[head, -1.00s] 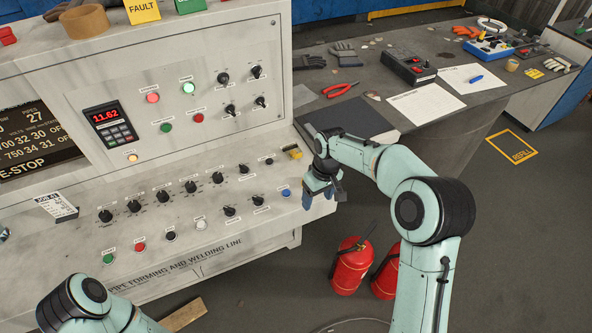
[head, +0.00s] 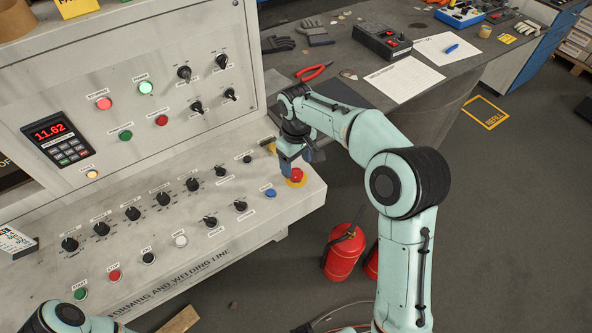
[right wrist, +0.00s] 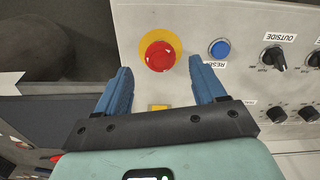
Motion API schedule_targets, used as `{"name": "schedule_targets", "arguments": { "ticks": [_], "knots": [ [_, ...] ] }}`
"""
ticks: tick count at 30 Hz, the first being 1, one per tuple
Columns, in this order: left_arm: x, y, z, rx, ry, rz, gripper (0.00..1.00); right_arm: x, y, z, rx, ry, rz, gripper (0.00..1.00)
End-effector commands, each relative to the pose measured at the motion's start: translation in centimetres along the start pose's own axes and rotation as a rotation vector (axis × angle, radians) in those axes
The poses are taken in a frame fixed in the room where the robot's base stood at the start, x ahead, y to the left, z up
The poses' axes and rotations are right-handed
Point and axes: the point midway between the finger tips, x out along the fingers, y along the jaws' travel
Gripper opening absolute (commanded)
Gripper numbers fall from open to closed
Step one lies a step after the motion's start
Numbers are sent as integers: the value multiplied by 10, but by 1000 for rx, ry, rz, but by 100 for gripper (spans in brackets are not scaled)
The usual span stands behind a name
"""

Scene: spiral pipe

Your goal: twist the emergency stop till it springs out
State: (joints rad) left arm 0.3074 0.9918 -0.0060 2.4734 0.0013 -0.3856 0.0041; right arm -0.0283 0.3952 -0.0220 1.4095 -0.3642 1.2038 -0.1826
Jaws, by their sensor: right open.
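The emergency stop (head: 296,175) is a red mushroom button on a yellow disc at the right end of the sloping control panel. In the right wrist view the red button (right wrist: 160,56) lies just beyond the fingertips, about midway between them. My right gripper (head: 287,160) is just behind and above the button in the head view. Its two blue fingers (right wrist: 158,72) are spread apart with nothing between them. I cannot tell whether either finger touches the button. My left gripper is out of view; only part of my left arm shows at the bottom left.
A blue reset button (head: 270,193) sits close beside the emergency stop. Rows of black knobs (head: 192,184) and coloured buttons fill the panel. A grey bench (head: 350,85) with pliers and papers stands behind. A red fire extinguisher (head: 344,252) stands on the floor at the right.

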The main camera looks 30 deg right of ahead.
Motion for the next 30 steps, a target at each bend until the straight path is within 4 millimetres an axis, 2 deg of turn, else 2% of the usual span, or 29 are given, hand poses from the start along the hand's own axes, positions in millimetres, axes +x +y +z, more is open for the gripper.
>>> {"name": "schedule_targets", "arguments": {
  "ticks": [1,6,18,23,24,30],
  "knots": [
    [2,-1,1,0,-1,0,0,10,0,1,0,-3,-1,70],
    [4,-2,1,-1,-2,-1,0,29,0,0,-1,-1,0,70],
    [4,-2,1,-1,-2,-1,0,35,0,0,-1,1,0,70],
    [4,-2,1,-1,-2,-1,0,35,0,0,-1,1,0,18],
    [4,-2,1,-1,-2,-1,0,35,0,0,-1,1,0,13],
    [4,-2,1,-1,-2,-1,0,35,0,0,8,1,0,13]
  ]
}}
